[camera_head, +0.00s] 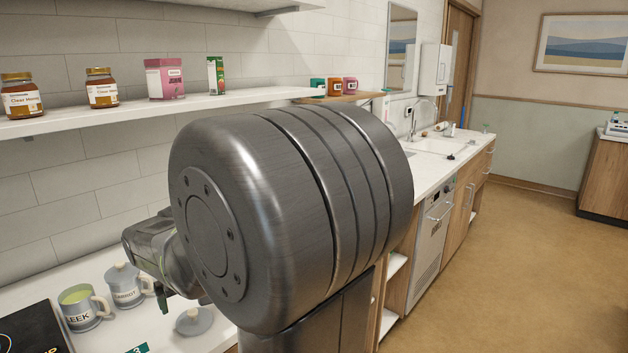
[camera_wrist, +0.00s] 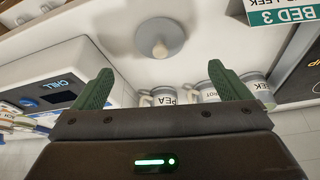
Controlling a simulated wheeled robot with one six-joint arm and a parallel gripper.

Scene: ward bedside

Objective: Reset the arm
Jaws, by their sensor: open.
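My gripper (camera_wrist: 160,90) is open and empty in the wrist view, its two green fingers spread wide over the white counter. A grey round lid (camera_wrist: 160,38) with a knob lies on the counter beyond the fingertips, apart from them. In the head view my large grey arm joint fills the middle and hides most of the gripper and part of the counter. The lid (camera_head: 194,320) also shows there, beside my arm. A LEEK mug (camera_head: 82,307) with green contents stands uncovered, and a lidded mug (camera_head: 127,287) stands next to it, close to my wrist.
A PEA mug (camera_wrist: 163,97) and a CHILL unit (camera_wrist: 62,86) show in the wrist view. A wall shelf (camera_head: 120,110) above the counter carries honey jars (camera_head: 102,88) and a pink box (camera_head: 165,78). A dark board (camera_head: 32,328) lies front left. The floor (camera_head: 500,270) at right is clear.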

